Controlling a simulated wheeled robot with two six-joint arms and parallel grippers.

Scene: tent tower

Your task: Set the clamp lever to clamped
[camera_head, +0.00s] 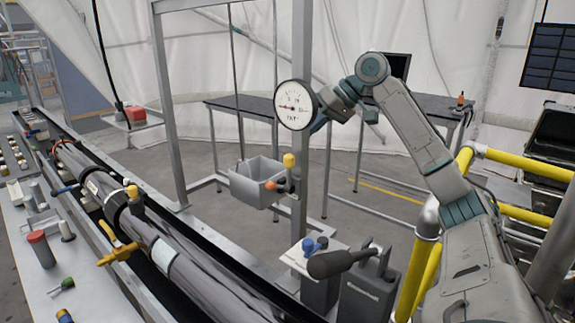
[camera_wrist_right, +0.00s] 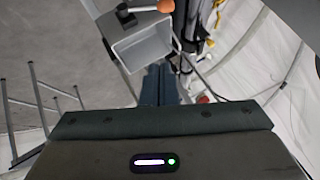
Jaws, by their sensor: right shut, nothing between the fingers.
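Several handles could be the clamp lever, and I cannot tell which one it is. A dark lever (camera_head: 338,263) sits on a grey box at the lower right of the head view. A yellow handle (camera_head: 118,253) is on the long grey tube (camera_head: 195,272) at the left. My right gripper (camera_head: 319,122) is up beside the gauge post, partly hidden by the gauge, and away from both handles. Its fingers also show in the right wrist view (camera_wrist_right: 160,84), shut and empty. My left gripper is not in view.
A round white gauge (camera_head: 295,105) is on the upright post (camera_head: 301,50). A grey bin (camera_head: 257,181) hangs beside the post and also shows in the wrist view (camera_wrist_right: 147,46). Yellow rails (camera_head: 520,165) stand at the right.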

